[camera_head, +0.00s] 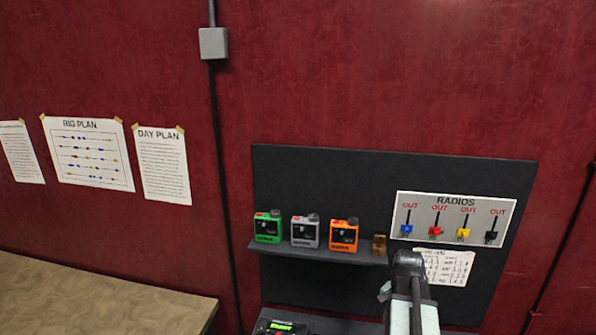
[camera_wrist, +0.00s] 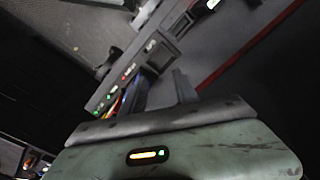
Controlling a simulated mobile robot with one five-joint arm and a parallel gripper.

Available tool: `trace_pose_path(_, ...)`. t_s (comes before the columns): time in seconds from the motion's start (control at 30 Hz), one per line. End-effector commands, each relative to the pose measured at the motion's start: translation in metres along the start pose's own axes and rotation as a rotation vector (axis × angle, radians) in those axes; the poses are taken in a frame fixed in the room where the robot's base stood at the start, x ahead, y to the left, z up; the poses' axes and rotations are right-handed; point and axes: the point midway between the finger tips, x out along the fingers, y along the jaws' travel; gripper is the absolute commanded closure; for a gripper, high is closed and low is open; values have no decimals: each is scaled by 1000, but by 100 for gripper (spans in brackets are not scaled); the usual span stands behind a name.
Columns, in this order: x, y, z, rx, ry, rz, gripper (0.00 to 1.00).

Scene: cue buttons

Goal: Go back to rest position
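My arm rises at the lower right of the head view, in front of the lower right part of the dark wall board (camera_head: 330,175). In the wrist view my gripper (camera_wrist: 158,84) shows two dark fingers standing apart above its grey-green body. I see nothing held between them. In the head view the fingertips cannot be made out.
A shelf (camera_head: 310,253) on the board holds green (camera_head: 268,229), grey (camera_head: 305,231) and orange (camera_head: 343,235) radios and a small brown block (camera_head: 379,245). A RADIOS sign (camera_head: 453,219) hangs right. A device with a green display (camera_head: 281,327) is below. A tan table (camera_head: 90,300) stands left.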

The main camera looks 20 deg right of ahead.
Motion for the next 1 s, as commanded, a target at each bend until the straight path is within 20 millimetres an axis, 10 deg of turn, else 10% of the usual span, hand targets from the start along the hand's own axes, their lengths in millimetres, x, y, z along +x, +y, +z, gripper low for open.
trace_pose_path(0.2,-1,-135,123,-551,5,-16,64)
trace_pose_path(0.6,-5,-233,302,-1196,18,-40,64)
trace_pose_path(1.0,125,-213,310,-1179,-29,-8,64)
